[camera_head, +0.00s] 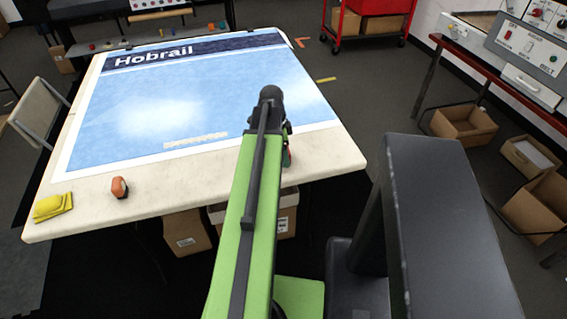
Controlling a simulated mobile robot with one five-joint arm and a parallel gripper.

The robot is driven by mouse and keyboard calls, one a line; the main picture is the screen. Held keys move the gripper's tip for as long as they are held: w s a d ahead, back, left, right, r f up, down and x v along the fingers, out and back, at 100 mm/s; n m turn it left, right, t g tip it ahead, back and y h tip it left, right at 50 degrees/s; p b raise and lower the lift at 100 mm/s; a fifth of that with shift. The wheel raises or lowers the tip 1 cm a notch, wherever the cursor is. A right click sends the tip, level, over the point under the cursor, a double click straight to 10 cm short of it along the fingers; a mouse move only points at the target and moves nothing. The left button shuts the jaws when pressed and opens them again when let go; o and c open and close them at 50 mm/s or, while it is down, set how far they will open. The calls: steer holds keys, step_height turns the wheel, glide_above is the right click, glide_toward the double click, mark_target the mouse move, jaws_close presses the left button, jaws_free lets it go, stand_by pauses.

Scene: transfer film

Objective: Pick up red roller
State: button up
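A small orange-red object with a dark side (120,187) sits near the table's front left edge. It may be the red roller, but it is too small to be sure. My green arm reaches forward to the table's right part, ending in view at a dark joint. My gripper does not show; the arm hides whatever lies beyond or below that joint. A small bit of red and green shows just right of the arm, and I cannot tell what it is.
The pale table (330,160) bears a blue "Hobrail" sheet (220,100). A folded yellow cloth (53,207) lies at the front left corner. A chair (40,112) stands left, a red cart (370,22) behind. Cardboard boxes (463,126) lie right; boxes also stand under the table.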

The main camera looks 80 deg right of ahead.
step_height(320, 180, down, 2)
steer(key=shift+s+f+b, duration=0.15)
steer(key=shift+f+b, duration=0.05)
steer(key=shift+b, duration=0.3)
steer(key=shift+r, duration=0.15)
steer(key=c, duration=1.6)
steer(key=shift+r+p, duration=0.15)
steer(key=shift+p, duration=0.15)
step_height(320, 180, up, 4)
steer(key=p, duration=0.4)
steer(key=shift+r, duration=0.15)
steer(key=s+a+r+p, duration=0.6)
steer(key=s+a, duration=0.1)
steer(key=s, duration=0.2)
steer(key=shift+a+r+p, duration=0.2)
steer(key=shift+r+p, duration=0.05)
steer(key=shift+p, duration=0.15)
